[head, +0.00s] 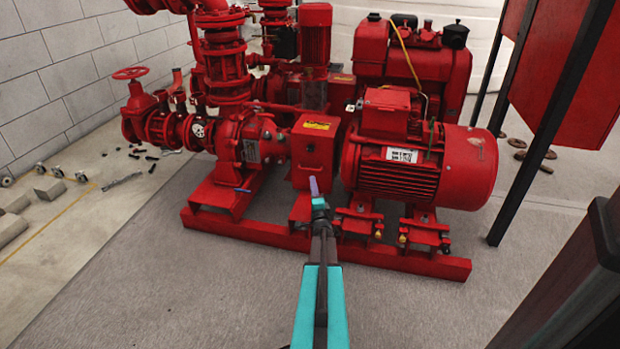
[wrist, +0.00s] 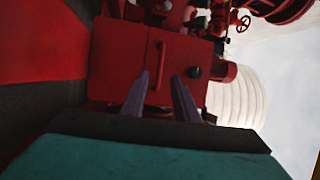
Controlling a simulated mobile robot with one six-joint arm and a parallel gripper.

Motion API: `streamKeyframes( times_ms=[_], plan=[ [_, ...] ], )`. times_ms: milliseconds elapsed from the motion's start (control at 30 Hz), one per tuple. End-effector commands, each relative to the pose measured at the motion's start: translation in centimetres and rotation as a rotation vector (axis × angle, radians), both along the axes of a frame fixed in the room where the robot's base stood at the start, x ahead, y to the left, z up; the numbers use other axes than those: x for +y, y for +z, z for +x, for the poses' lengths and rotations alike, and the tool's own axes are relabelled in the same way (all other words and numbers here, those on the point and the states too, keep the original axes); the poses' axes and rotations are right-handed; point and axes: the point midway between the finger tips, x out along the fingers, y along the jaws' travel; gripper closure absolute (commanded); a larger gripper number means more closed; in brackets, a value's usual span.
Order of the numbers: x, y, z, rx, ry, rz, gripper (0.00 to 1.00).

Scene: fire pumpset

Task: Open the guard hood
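The guard hood (head: 316,152) is a red box with a yellow label on top, between the pump and the motor in the head view. It looks closed. In the wrist view, its red front face (wrist: 125,60) fills the middle, with a thin bar handle (wrist: 160,65) and a dark round knob at right. My gripper (head: 314,186) is in front of the hood's lower part. In the wrist view, my gripper (wrist: 161,77) has its two fingers apart, one on each side of the handle's line. I cannot tell whether they touch anything.
The red motor (head: 430,170) stands right of the hood and the pump (head: 245,143) left of it, on a red base frame (head: 420,262). A dark post (head: 550,125) rises at right. Grey floor (head: 190,285) in front is clear.

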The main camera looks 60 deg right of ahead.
Motion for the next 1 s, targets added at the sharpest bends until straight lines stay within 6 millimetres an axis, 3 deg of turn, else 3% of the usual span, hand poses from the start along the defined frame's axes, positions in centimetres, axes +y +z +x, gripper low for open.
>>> streamKeyframes(
  times_ms=[500, 1000],
  plan=[
    [-4.6, 0.8, 3.9, 0.001, 0.0, 0.001, 0.72],
    [-5.2, 1.2, 4.5, 0.001, 0.0, 0.001, 0.72]
  ],
)
